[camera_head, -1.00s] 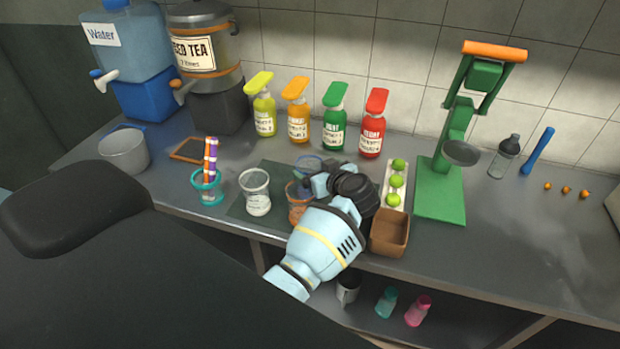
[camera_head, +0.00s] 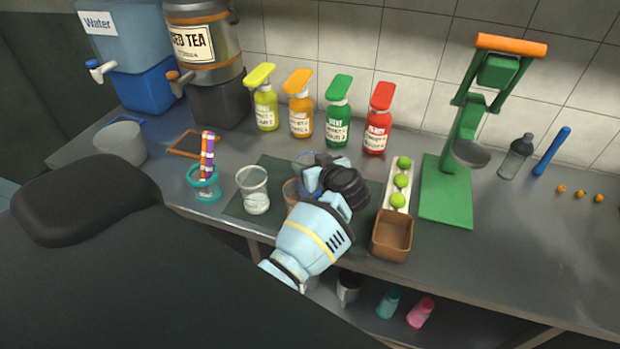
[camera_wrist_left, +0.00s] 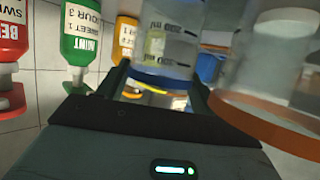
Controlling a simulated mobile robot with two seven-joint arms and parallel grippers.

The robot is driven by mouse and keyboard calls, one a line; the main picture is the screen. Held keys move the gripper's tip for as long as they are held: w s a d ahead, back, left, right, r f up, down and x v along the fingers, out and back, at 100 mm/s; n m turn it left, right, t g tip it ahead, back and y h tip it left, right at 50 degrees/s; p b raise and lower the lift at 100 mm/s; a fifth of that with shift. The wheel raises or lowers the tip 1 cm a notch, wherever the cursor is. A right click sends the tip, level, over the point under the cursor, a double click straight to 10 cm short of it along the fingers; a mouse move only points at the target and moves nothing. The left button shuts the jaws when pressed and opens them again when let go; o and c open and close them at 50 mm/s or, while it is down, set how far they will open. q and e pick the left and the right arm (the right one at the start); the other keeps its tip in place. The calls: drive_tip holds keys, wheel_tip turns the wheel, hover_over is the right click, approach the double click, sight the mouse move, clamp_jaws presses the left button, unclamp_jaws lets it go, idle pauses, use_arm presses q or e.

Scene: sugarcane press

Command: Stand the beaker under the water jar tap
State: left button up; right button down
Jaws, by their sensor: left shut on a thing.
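The water jar (camera_head: 124,38) stands on a blue block at the back left, with its white and blue tap (camera_head: 100,71) facing forward. My left gripper (camera_head: 312,174) is over the dark mat, shut on a clear beaker with a blue rim (camera_wrist_left: 163,72). The beaker shows between the fingers in the left wrist view, which looks upside down; the head view mostly hides it behind the gripper. An orange-rimmed beaker (camera_wrist_left: 268,120) is close beside the gripper and partly hidden in the head view. A white-rimmed beaker (camera_head: 253,190) stands left of them. My right gripper is out of view.
A grey pot (camera_head: 121,146) stands on the counter near the water jar. A teal holder (camera_head: 204,188) with striped sticks, an iced tea dispenser (camera_head: 203,45) and a wooden frame (camera_head: 186,145) lie between. Several bottles stand behind; a brown box (camera_head: 391,237) and green press (camera_head: 447,190) are right.

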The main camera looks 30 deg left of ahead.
use_arm(q)
drive_tip(key=shift+c, duration=0.4)
drive_tip(key=shift+r, duration=0.25)
